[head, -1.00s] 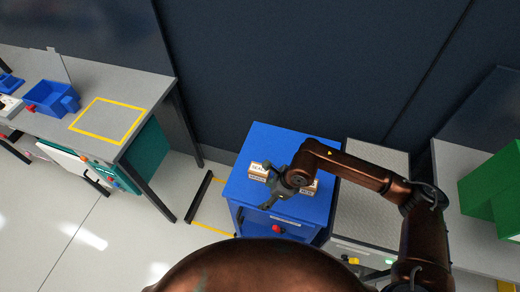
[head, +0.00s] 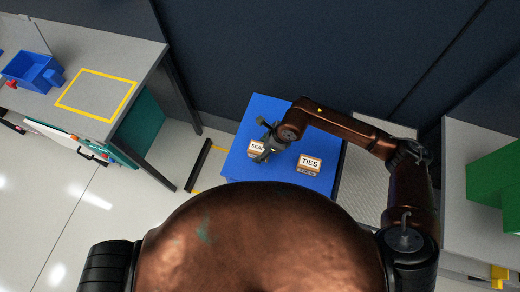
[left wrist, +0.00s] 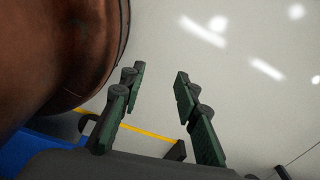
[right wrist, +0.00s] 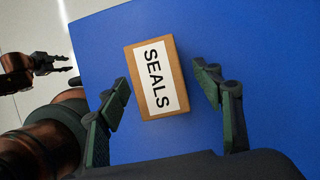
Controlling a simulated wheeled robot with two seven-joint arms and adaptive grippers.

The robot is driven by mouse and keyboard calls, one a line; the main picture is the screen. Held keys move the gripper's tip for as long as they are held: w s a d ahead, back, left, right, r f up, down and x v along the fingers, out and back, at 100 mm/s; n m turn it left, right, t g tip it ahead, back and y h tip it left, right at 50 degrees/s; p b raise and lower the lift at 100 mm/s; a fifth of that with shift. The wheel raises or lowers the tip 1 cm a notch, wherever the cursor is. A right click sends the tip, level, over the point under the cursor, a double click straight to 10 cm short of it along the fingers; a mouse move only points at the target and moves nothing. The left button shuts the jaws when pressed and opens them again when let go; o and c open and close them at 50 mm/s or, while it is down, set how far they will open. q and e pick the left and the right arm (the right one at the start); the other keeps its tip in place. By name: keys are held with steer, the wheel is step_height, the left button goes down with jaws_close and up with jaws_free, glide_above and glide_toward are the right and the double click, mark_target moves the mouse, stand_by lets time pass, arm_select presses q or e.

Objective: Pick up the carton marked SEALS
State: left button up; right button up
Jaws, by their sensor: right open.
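The carton marked SEALS (head: 256,148) lies on the blue cabinet top, partly hidden by my right gripper in the head view. In the right wrist view the brown carton with its white label (right wrist: 155,78) sits ahead of and between the open fingertips. My right gripper (right wrist: 163,95) is open and empty, above the cabinet top. It also shows over the carton in the head view (head: 264,146). My left gripper (left wrist: 158,77) is open and empty above the pale floor; it is not seen in the head view.
A second carton marked TIES (head: 309,164) stands to the right on the blue cabinet (head: 262,108). A grey bench (head: 148,65) with a yellow square and a blue bin (head: 30,70) is at left. A green block (head: 500,172) stands on the right-hand bench.

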steer(key=shift+x, duration=1.1)
steer(key=c, duration=1.4)
steer(key=shift+o, duration=0.2)
steer(key=shift+r, duration=0.1)
